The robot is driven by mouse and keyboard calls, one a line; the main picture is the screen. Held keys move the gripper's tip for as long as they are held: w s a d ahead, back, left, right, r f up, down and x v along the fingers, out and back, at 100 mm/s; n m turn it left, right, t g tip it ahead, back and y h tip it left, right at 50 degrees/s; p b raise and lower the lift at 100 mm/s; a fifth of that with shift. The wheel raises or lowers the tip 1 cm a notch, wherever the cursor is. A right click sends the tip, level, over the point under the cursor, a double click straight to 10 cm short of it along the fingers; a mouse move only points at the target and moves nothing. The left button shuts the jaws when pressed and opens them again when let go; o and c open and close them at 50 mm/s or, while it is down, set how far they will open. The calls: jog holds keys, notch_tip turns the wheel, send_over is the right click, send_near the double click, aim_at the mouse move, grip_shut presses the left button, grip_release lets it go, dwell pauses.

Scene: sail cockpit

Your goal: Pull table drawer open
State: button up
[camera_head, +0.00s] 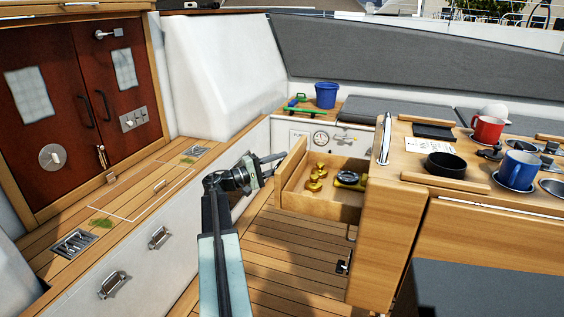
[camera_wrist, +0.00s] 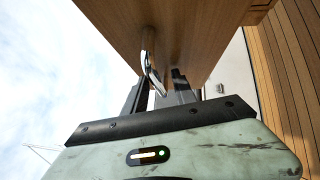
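The wooden table drawer (camera_head: 322,205) stands pulled out from the left side of the cockpit table (camera_head: 392,220). Its inside shows brass-coloured pieces (camera_head: 315,178) and a round dark and yellow object (camera_head: 348,178). My gripper (camera_head: 278,160) is at the drawer's left front panel. In the wrist view a curved metal handle (camera_wrist: 150,62) sticks out from the wooden panel (camera_wrist: 185,30). My gripper's dark fingers (camera_wrist: 158,92) stand apart, with the handle's lower end between them. Whether they touch the handle I cannot tell. The handle is hidden in the head view.
The table top holds a red mug (camera_head: 487,130), a blue mug (camera_head: 518,170) and a black bowl (camera_head: 445,165). A blue bucket (camera_head: 326,95) stands on the back bench. A white locker front (camera_head: 150,260) lines the left. Wooden floor (camera_head: 285,245) shows below the drawer.

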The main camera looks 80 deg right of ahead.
jog(key=b+v, duration=0.1)
jog(key=v, duration=0.7)
jog(key=shift+s, duration=0.1)
